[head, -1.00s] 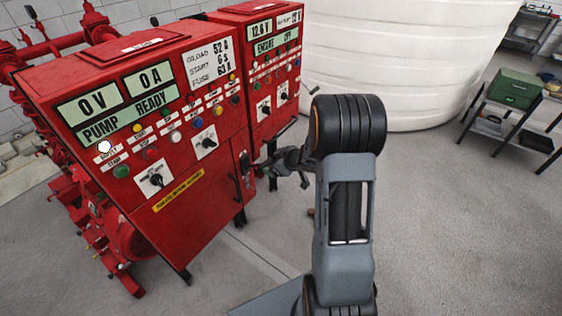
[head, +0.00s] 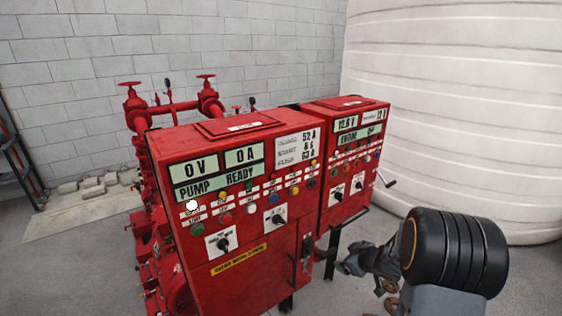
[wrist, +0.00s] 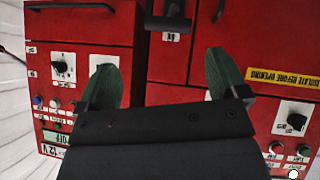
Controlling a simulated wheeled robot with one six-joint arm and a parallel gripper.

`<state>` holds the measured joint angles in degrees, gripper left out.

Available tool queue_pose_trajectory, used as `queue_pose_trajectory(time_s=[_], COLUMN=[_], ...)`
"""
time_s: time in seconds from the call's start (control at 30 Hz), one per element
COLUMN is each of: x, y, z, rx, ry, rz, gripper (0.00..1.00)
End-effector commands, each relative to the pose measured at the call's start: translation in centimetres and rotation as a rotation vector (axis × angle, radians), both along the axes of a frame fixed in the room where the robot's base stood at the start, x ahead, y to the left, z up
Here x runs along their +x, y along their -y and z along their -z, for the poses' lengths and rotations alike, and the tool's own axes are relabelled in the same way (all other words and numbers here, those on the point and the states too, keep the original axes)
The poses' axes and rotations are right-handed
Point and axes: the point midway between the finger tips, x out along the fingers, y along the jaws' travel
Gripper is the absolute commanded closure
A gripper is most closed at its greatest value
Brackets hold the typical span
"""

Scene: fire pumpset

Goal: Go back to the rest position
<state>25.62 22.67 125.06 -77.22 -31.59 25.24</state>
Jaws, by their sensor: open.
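My gripper (head: 345,264) is in front of the lower right side of the red pump control cabinet (head: 270,295), near a dark door handle (head: 306,250). In the wrist view my gripper (wrist: 163,72) has its two green fingers spread wide, with nothing between them. That view is upside down. It shows the red cabinet fronts and a dark handle (wrist: 168,12) beyond the fingers. My arm reaches in from the lower right of the head view and hides part of the floor.
A second red cabinet (head: 352,165) reading ENGINE OFF stands to the right of the one reading PUMP READY. Red pipework (head: 170,105) with valve wheels is behind. A large white tank (head: 460,130) fills the right. Grey floor (head: 80,270) is open at lower left.

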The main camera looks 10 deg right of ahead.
Motion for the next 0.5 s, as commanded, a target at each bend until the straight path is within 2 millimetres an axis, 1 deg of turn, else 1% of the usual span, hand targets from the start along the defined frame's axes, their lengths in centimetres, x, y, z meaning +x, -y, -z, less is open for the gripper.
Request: queue_pose_trajectory(time_s=[0.07, 0.1, 0.13, 0.17, 0.2, 0.27, 0.3, 0.37, 0.4, 0.47, 0.5], x=[-0.5, -1.2, -1.8, -2.5, -3.6, -5.6, -7.2, -9.7, -11.4, -13.7, -15.1], y=[1.7, 2.8, 3.8, 4.7, 5.7, 6.2, 6.1, 4.9, 3.6, 1.4, -0.3], z=[0.9, 1.6, 1.9, 1.8, 1.3, -0.2, -1.4, -3.4, -4.6, -6.3, -7.3], rx=[-0.061, -0.097, -0.125, -0.155, -0.192, -0.231, -0.243, -0.236, -0.213, -0.166, -0.129], ry=[-0.046, -0.088, -0.120, -0.153, -0.199, -0.272, -0.325, -0.405, -0.458, -0.527, -0.563], rz=[0.082, 0.146, 0.204, 0.265, 0.350, 0.472, 0.544, 0.636, 0.682, 0.722, 0.734], gripper=[0.08, 0.08, 0.08, 0.08, 0.08, 0.08, 0.08, 0.08, 0.08, 0.08, 0.08])
